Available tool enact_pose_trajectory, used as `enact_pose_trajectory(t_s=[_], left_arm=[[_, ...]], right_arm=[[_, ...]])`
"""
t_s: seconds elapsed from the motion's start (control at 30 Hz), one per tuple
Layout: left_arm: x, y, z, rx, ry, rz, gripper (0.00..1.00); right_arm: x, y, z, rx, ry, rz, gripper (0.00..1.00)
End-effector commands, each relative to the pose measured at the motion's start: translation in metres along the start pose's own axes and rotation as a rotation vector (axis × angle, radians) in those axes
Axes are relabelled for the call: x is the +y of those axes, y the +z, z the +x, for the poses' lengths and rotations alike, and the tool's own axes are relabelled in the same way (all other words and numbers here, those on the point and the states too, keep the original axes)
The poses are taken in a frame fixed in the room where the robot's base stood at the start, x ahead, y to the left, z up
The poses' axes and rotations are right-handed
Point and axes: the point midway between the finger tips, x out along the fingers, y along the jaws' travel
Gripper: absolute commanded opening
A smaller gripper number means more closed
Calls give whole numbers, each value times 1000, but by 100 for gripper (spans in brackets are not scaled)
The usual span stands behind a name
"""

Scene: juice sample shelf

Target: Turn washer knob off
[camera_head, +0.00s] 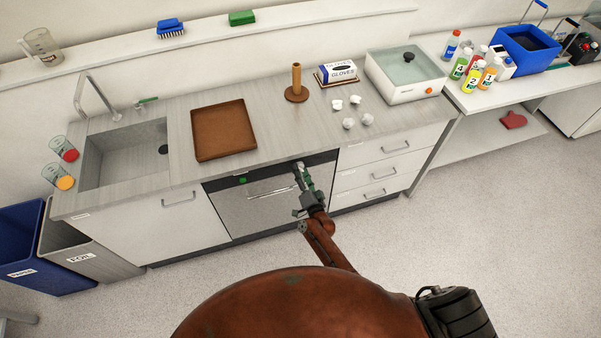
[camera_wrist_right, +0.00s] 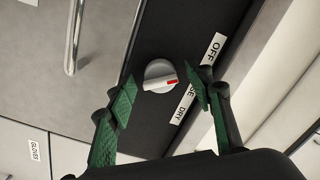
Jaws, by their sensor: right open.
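The washer (camera_head: 262,205) is a silver-fronted appliance with a dark top panel, set under the counter. In the right wrist view its round grey knob (camera_wrist_right: 157,76) sits on the dark panel (camera_wrist_right: 181,38), its white bar tipped red. The red end points right, toward the gap between the OFF label (camera_wrist_right: 213,48) and the DRY label (camera_wrist_right: 180,112); a finger partly hides the label between. My right gripper (camera_head: 298,168) is at the panel's right part. In the wrist view its green fingers (camera_wrist_right: 162,92) are open, one each side of the knob, with nothing held. My left gripper is not in view.
The washer's bar handle (camera_wrist_right: 74,38) stands out beside the knob. Drawers (camera_head: 378,172) are right of the washer, a cabinet (camera_head: 160,220) left. A brown tray (camera_head: 224,157) and white crumpled pieces (camera_head: 349,123) lie on the counter above. The floor in front is clear.

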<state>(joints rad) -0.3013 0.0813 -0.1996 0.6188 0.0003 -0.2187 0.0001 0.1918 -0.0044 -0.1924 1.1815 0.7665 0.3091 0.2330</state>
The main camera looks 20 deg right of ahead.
Motion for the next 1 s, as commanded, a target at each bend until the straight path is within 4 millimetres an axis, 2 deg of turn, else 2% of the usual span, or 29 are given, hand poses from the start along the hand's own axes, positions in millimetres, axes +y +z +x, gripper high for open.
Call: enact_pose_trajectory(t_s=[0.17,0.4,0.6,0.8,1.0], left_arm=[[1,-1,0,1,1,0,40],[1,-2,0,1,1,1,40],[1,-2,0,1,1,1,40],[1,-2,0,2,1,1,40],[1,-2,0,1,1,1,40]], right_arm=[[2,1,-23,0,4,3,48],[2,1,-73,-1,4,0,48],[1,0,-105,-1,2,0,48],[0,1,-118,-1,1,0,48],[0,1,-119,-1,1,0,48]])
